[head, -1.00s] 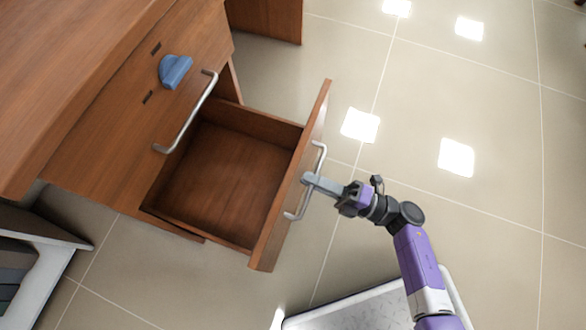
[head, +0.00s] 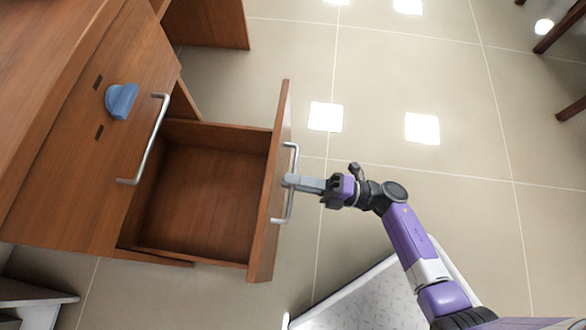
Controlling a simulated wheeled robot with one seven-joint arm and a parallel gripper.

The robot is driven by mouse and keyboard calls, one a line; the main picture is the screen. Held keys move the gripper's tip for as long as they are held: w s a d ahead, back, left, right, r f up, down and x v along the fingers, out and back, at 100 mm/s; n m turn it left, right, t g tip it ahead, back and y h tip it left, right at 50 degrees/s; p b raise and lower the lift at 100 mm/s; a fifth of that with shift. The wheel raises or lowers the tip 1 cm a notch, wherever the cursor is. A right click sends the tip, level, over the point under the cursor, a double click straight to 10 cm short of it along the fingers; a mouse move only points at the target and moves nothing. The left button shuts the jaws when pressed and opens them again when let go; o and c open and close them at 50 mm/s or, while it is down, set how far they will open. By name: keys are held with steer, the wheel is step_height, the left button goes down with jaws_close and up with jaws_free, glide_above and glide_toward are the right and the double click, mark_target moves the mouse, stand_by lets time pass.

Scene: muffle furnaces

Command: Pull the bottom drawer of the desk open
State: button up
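The desk (head: 75,150) is brown wood and stands at the left in the head view. Its bottom drawer (head: 205,195) is pulled well out and its empty inside shows. A silver bar handle (head: 281,220) is on the drawer's front panel. My gripper (head: 290,181) is at the middle of this handle, with its fingers closed around the bar as far as I can see. The fingertips partly hide the bar.
The upper front has another silver handle (head: 150,140) and a blue object (head: 121,100). A white-framed platform (head: 360,300) is at the bottom. Dark wooden legs (head: 562,25) stand at the upper right.

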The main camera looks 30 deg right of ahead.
steer(key=v, duration=0.7)
steer(key=shift+s+d, duration=0.1)
steer(key=shift+d, duration=0.05)
stand_by(0.3)
steer(key=w+d+r+m+t+h, duration=0.4)
steer(key=w+d+m+t, duration=0.1)
steer(key=w, duration=0.1)
step_height(320, 180, up, 7)
steer(key=s+d+m+t+h, duration=0.2)
steer(key=d+m+t+h, duration=0.1)
steer(key=m+h, duration=0.4)
steer(key=s+a+r+m+g+h+p, duration=0.1)
steer(key=s+a+r+m+g+h, duration=0.25)
steer(key=s+m, duration=0.5)
steer(key=s+a+r+m+g+h, duration=0.2)
steer(key=s+a+r+m, duration=0.2)
steer(key=s+m, duration=0.5)
step_height(320, 180, up, 33)
steer(key=n+p, duration=0.1)
steer(key=p, duration=3.1)
steer(key=shift+s+f+p, duration=0.15)
steer(key=shift+s+p, duration=0.25)
steer(key=shift+s, duration=0.1)
